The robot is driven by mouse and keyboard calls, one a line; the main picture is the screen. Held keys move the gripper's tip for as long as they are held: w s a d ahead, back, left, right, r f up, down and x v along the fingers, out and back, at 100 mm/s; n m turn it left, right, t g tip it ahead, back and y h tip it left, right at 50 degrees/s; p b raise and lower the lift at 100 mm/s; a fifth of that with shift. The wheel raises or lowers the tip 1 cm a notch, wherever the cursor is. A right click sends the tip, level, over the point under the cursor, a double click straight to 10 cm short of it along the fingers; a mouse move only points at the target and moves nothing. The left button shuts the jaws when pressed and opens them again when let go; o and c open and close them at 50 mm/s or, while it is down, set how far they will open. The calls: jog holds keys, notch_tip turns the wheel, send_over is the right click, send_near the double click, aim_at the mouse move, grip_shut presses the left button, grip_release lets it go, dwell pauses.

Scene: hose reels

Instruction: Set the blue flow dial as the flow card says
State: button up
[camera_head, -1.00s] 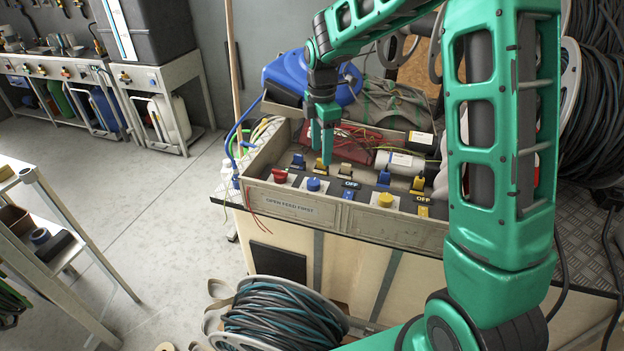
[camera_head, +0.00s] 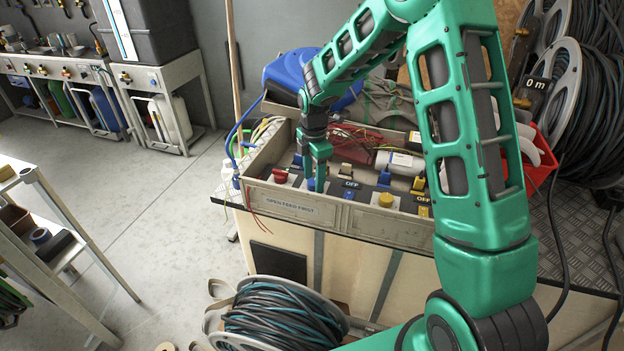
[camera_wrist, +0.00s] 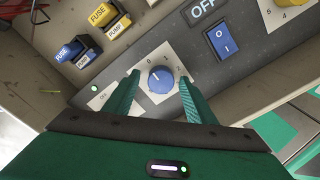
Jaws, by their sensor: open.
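The blue flow dial (camera_wrist: 161,80) sits on a pale plate in the wrist view, with small numbers around it and a light pointer mark on its face. My gripper (camera_wrist: 160,84) is open, with one green finger on each side of the dial. I cannot tell whether the fingers touch it. In the head view my gripper (camera_head: 318,183) is down at the front panel of the grey box (camera_head: 345,215) and largely hides the dial. I cannot make out a flow card in either view.
A blue rocker switch (camera_wrist: 222,42) under an OFF label is right of the dial. A yellow dial (camera_head: 386,200) is further right, and a red knob (camera_head: 280,175) is left. Blue (camera_wrist: 77,51) and yellow (camera_wrist: 103,18) fuse blocks stand behind. A green lamp (camera_wrist: 95,88) is lit.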

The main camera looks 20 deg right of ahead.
jog(key=shift+f, duration=0.15)
jog(key=shift+c, duration=0.5)
jog(key=c, duration=0.9)
jog(key=shift+c, duration=0.2)
